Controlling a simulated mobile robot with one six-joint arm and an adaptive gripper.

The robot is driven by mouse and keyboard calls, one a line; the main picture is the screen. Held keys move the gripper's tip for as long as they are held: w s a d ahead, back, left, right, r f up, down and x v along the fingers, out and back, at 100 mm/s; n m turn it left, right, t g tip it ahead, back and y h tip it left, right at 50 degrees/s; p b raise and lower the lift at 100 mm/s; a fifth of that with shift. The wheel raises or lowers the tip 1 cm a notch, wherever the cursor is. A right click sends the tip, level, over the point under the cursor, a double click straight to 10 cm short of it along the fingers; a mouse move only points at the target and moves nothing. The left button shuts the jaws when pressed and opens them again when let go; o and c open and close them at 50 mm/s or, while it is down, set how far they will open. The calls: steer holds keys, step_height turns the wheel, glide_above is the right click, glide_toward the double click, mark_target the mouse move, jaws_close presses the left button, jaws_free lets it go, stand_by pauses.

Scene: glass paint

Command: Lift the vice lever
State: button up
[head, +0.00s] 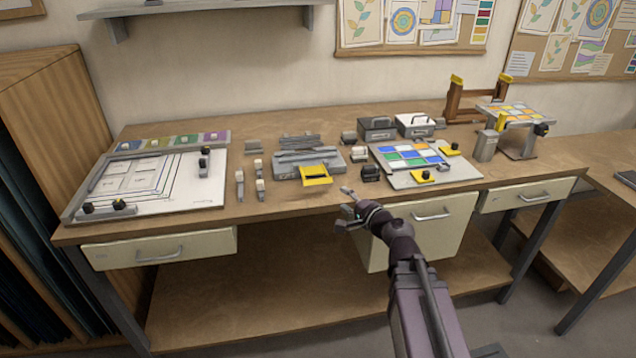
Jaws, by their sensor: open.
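A grey metal device (292,165) sits at the middle of the workbench, and it looks like the vice. A yellow frame-shaped part (316,176) sticks out from its front toward the bench edge; it may be the lever, but I cannot tell for sure. The yellow part lies low, close to the bench top. My gripper (347,207) is open and empty at the front edge of the bench. It is to the right of the yellow part and a little nearer to me, apart from it.
Small grey blocks (259,190) stand left of the device. A dark block (370,173) and a board with coloured tiles (455,174) are right of it. A drawing board (205,190) lies at left, and a tilted stand (529,142) is at far right. Drawers (160,248) front the bench.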

mark_target(320, 183)
steer(key=b+x, duration=0.1)
steer(key=x, duration=1.2)
steer(key=shift+f+b, duration=0.1)
steer(key=shift+b, duration=0.2)
jaws_close()
